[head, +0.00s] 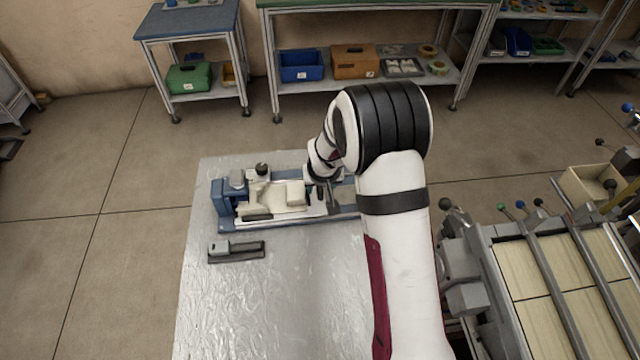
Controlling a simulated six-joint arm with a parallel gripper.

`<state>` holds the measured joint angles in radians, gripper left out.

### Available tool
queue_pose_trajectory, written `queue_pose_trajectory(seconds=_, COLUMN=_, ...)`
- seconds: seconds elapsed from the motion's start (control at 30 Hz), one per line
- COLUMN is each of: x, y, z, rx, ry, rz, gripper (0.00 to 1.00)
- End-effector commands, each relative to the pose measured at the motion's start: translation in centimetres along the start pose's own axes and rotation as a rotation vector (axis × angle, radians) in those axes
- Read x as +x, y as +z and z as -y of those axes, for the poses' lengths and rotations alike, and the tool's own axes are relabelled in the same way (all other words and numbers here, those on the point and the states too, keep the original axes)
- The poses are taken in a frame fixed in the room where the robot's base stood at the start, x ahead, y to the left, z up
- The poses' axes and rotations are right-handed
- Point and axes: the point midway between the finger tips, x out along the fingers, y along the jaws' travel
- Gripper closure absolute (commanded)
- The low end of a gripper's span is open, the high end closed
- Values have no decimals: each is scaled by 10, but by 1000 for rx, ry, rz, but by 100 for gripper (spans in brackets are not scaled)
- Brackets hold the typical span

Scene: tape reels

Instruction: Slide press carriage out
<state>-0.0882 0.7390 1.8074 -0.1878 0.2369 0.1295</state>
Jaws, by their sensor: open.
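The press stands on the metal-topped table (225,310), with a blue frame (221,200) at its left end and blue rails running right under my arm. A cream press carriage (270,197) sits on the rails, close to the blue frame. A dark round knob (262,169) stands at its back. My gripper (318,192) is at the right end of the carriage, pointing down, and is open. Its fingertips are small and partly hidden, so I cannot tell whether they touch the carriage. My arm hides the right end of the rails.
A grey block with a dark slotted base (237,250) lies on the table in front of the press. The table's front left is clear. A machine with cream panels and grey bars (555,275) stands at the right. Shelves with bins (300,66) line the back wall.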

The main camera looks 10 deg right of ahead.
Motion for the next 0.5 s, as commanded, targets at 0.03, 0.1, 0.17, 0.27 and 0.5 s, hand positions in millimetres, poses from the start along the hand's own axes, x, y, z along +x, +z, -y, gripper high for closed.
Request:
queue_pose_trajectory(seconds=0.03, x=3, y=0, z=0, rx=0, ry=0, rz=0, gripper=50)
queue_pose_trajectory(seconds=0.1, x=6, y=0, z=0, rx=0, ry=0, rz=0, gripper=50)
queue_pose_trajectory(seconds=0.17, x=6, y=0, z=0, rx=0, ry=0, rz=0, gripper=50)
queue_pose_trajectory(seconds=0.27, x=6, y=0, z=0, rx=0, ry=0, rz=-1, gripper=50)
queue_pose_trajectory(seconds=0.5, x=6, y=0, z=0, rx=0, ry=0, rz=0, gripper=77)
